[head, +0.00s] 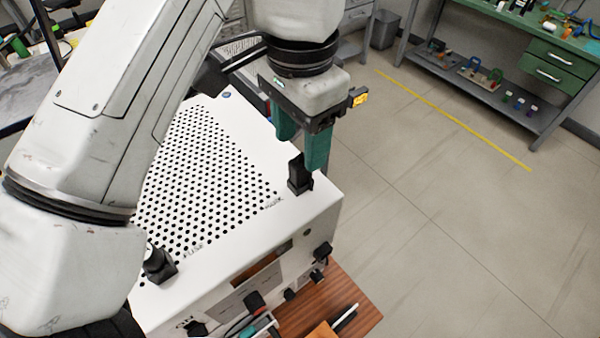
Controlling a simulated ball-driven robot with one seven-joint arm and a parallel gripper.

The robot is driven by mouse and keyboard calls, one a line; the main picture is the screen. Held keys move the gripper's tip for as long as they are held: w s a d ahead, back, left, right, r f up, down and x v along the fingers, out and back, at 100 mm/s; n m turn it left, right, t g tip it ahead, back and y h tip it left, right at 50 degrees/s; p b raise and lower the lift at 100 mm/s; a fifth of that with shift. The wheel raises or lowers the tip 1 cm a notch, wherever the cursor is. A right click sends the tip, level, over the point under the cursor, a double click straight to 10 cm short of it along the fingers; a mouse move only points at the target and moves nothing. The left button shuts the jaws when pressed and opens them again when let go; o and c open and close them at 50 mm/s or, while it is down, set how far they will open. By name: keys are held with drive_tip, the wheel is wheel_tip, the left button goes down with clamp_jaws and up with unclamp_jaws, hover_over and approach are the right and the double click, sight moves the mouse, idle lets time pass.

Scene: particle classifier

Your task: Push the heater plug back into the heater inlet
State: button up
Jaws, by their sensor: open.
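A white instrument box (235,235) with a perforated top fills the middle of the head view. A black upright plug (299,178) stands on its top near the right corner, beside small lettering I cannot read. Another black plug-like piece (158,265) sits at the near left, by the lettering "FUSE". I cannot tell which is the heater plug, and no heater inlet is clearly visible. My gripper (300,155) points down with open green fingers over the right corner plug. Its right finger overlaps the plug's upper edge in the picture; contact cannot be told.
Black knobs and connectors (253,300) stick out of the box's front face. A brown wooden surface (345,295) with a pen-like item lies under it. A green workbench (540,35) with drawers and a shelf stands far right. The floor (430,210) between is clear.

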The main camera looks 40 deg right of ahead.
sight(300, 160)
drive_tip(key=shift+d+f+b, duration=0.1)
drive_tip(key=shift+f+b, duration=2.85)
drive_tip(key=shift+r, duration=0.1)
clamp_jaws()
